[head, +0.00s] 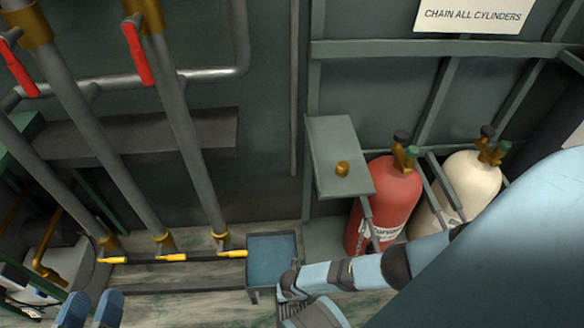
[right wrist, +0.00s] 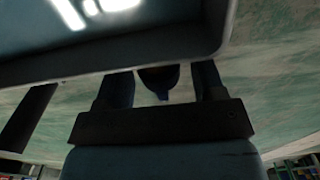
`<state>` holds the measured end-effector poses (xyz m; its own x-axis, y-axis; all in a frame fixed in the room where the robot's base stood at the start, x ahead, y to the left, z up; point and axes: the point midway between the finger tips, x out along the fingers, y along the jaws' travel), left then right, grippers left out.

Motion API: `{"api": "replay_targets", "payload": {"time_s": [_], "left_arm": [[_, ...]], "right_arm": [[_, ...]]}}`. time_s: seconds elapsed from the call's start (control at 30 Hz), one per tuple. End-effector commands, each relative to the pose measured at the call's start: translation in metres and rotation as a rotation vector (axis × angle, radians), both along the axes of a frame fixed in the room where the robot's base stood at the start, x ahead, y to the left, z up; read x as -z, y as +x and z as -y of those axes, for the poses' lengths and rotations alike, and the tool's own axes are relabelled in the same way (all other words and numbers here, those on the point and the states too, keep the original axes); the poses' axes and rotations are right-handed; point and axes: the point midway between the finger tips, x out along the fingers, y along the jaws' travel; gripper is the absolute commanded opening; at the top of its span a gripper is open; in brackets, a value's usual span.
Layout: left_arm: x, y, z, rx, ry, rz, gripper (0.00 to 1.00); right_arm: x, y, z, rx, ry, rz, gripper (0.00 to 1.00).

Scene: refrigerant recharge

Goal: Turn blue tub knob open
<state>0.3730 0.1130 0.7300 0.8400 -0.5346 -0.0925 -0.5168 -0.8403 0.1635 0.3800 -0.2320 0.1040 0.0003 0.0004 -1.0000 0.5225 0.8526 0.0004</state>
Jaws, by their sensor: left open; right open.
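The blue tub (head: 272,237) is a shallow square basin on legs at the lower middle of the head view. The dark blue knob (right wrist: 158,80) hangs below the tub, between the two fingers of my right gripper (right wrist: 161,84). The fingers are open, with a gap visible on each side of the knob. In the head view the knob is hidden, and my right gripper (head: 288,285) is at the tub's front right corner. My left gripper (head: 90,309) is open and empty at the bottom left.
Vertical pipes with red levers (head: 137,52) and yellow handles (head: 173,257) stand left of the tub. A red cylinder (head: 392,190) and a cream cylinder (head: 475,180) stand right. A small green shelf (head: 335,145) holds a brass fitting (head: 342,168). Floor in front is clear.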

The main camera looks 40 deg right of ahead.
Motion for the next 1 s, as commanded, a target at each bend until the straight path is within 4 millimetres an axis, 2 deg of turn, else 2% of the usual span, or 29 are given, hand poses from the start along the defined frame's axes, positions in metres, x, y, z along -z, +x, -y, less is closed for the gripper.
{"api": "replay_targets", "payload": {"time_s": [0.03, 0.23, 0.57, 0.77, 1.0], "left_arm": [[0.000, 0.000, 0.000, 0.000, 0.000, 0.000, 0.48], [0.000, 0.000, 0.000, 0.000, 0.000, 0.000, 0.48], [-0.001, 0.000, 0.000, 0.000, -0.001, -0.001, 0.48], [0.000, -0.001, 0.000, 0.000, -0.004, -0.004, 0.48], [0.011, 0.002, -0.002, -0.007, 0.021, 0.030, 0.48]], "right_arm": [[0.000, 0.000, 0.000, 0.000, 0.000, 0.000, 0.63], [0.000, 0.000, 0.000, 0.000, 0.000, 0.000, 0.17], [0.000, -0.002, 0.001, 0.001, 0.030, 0.017, 0.16], [0.001, -0.002, 0.003, 0.002, 0.121, 0.074, 0.16], [0.005, -0.003, 0.005, 0.004, 0.283, 0.174, 0.16]]}}
